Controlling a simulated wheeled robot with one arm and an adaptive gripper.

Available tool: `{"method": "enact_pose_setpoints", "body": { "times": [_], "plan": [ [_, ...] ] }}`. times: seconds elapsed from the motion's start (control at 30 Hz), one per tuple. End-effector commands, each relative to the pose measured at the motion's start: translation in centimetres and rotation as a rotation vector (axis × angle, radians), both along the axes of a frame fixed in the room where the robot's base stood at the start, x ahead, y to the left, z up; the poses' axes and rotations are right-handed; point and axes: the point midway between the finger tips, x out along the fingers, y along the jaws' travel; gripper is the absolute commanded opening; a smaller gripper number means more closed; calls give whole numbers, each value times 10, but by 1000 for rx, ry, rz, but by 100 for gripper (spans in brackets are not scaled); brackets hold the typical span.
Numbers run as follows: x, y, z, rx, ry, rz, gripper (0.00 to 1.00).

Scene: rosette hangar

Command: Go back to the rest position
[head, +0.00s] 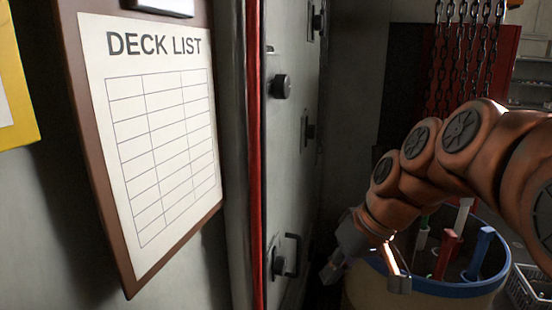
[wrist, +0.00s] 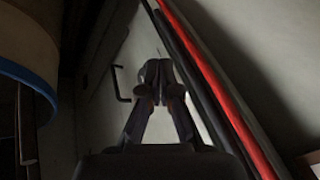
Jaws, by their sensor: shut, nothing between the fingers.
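My orange arm reaches in from the right in the head view, bent over a round bin. My gripper (head: 362,268) hangs low at its end, just left of the bin's rim and in front of a grey metal door (head: 292,150). In the wrist view my gripper (wrist: 158,92) has its fingertips together with nothing held. The door's dark handle (wrist: 121,84) shows left of the fingers there, and the handle (head: 292,255) is low on the door in the head view. I cannot tell the exact gap between fingers and door.
The bin (head: 440,292) has a blue rim and holds red, blue and green upright things. A clipboard with a deck list (head: 160,130) hangs at left. A red strip (head: 255,160) runs beside the door. Chains (head: 468,45) hang at upper right. A basket (head: 528,290) sits at lower right.

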Motion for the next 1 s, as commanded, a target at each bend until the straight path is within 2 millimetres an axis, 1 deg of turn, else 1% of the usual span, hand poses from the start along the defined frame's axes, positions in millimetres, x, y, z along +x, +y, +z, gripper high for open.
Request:
{"method": "enact_pose_setpoints", "body": {
  "times": [0.03,0.1,0.17,0.3,0.47,0.5,0.63,0.8,0.9,1.0],
  "plan": [
    [-14,-2,-10,-20,29,-19,0],
    [-34,-7,-27,-50,79,-50,0],
    [-50,-12,-39,-76,115,-77,0],
    [-89,-25,-68,-144,196,-138,0],
    [-135,-42,-98,-227,279,-205,0],
    [-147,-47,-106,-248,300,-222,0],
    [-181,-61,-127,-315,347,-268,0],
    [-210,-76,-144,-378,389,-311,0],
    [-219,-80,-149,-396,399,-323,0],
    [-222,-82,-150,-403,402,-329,0]
  ]
}}
